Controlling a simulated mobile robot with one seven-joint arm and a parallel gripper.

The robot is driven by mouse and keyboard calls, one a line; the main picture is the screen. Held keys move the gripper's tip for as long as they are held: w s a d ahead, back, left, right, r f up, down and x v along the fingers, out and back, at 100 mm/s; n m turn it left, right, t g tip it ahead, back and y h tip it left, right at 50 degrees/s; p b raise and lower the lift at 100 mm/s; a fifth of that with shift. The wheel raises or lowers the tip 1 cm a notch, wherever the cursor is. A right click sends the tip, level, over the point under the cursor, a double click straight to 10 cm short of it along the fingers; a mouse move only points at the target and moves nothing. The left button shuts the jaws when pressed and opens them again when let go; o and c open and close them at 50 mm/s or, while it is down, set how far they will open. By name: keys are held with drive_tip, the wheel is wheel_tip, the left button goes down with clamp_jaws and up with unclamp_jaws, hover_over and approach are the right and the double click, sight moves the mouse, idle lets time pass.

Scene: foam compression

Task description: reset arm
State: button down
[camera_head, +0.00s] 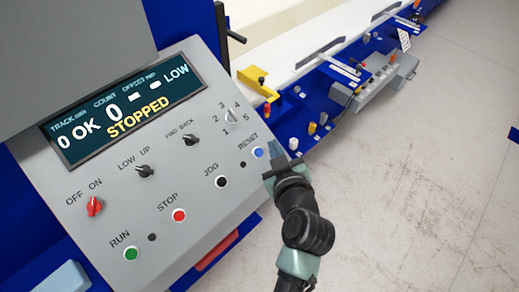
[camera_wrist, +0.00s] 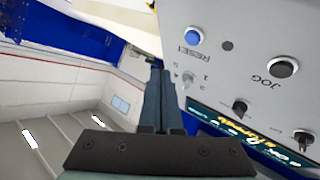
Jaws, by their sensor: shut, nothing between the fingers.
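My gripper (camera_head: 276,158) is at the right edge of the grey control panel (camera_head: 205,205), close to the blue RESET button (camera_head: 258,152). In the wrist view its fingers (camera_wrist: 162,82) are together with nothing between them. The blue button (camera_wrist: 193,36) shows there to the upper right of the fingertips, apart from them in the picture. In the head view I cannot tell whether the fingertips touch the panel. My arm comes up from the bottom of the head view.
The panel display (camera_head: 120,108) reads STOPPED. A red STOP button (camera_head: 179,215), a green RUN button (camera_head: 131,253), a black JOG button (camera_head: 220,182) and several knobs are on the panel. A blue machine with a white bed (camera_head: 300,58) extends behind. The floor (camera_head: 420,170) at right is clear.

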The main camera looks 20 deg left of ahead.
idle(0.4)
drive_tip(key=w+d+r+m+t+h+b, duration=0.15)
drive_tip(key=d+r+t, duration=0.25)
drive_tip(key=r, duration=0.9)
drive_tip(key=w+d+r+m+t+h, duration=0.1)
drive_tip(key=w+d+r+m+t, duration=0.2)
drive_tip(key=r, duration=1)
drive_tip(key=s+d+r+m+t+h, duration=0.2)
drive_tip(key=s+r, duration=0.5)
drive_tip(key=r, duration=0.4)
drive_tip(key=s+d+r+m+t+h+b, duration=0.1)
drive_tip(key=s+d+r+m+t+h, duration=0.2)
drive_tip(key=s+r+t, duration=0.4)
wheel_tip(320, 180, up, 5)
drive_tip(key=shift+s+d+f+m, duration=0.1)
drive_tip(key=shift+s+d+m, duration=0.7)
drive_tip(key=shift+d, duration=0.3)
drive_tip(key=shift+w+h, duration=0.1)
drive_tip(key=shift+h, duration=0.15)
